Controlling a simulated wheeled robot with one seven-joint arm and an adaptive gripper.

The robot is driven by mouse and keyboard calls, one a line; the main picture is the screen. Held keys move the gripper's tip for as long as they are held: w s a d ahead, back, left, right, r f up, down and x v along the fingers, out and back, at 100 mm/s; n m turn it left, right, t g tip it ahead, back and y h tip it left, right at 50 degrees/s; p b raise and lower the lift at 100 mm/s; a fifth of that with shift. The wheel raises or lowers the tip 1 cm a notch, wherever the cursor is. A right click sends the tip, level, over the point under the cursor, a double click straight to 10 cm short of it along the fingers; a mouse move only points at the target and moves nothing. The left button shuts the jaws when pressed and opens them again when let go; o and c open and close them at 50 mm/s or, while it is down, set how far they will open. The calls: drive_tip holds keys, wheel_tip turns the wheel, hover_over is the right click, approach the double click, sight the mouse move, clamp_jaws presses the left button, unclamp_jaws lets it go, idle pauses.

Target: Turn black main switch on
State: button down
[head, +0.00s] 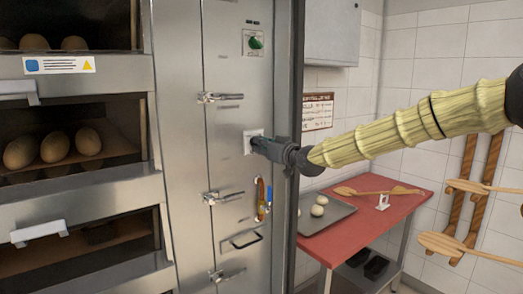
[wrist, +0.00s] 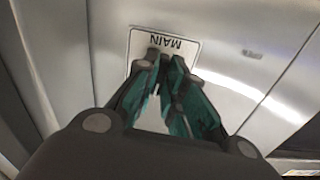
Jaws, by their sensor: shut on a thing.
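The black main switch (wrist: 152,53) sits on a pale plate lettered MAIN (wrist: 178,45), which looks upside down in the wrist view. The plate also shows in the head view (head: 249,142) on the narrow steel panel right of the ovens. My gripper (head: 258,144) reaches in from the right and meets the panel at this plate. In the wrist view its teal-padded fingers (wrist: 166,66) are closed together on the switch. The fingers hide most of the switch, so I cannot tell which way it is set.
A green knob (head: 256,43) is above on the same panel, with steel latches (head: 218,97) and an orange-handled valve (head: 261,198) nearby. Deck ovens with loaves (head: 54,148) stand left. A red table (head: 385,213) with a dough tray (head: 325,217) is right.

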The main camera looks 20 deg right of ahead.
drive_tip(key=shift+m+b, duration=2)
drive_tip(key=shift+m, duration=1.9)
drive_tip(key=shift+r, duration=0.1)
drive_tip(key=c, duration=1.5)
unclamp_jaws()
drive_tip(key=v, duration=1.2)
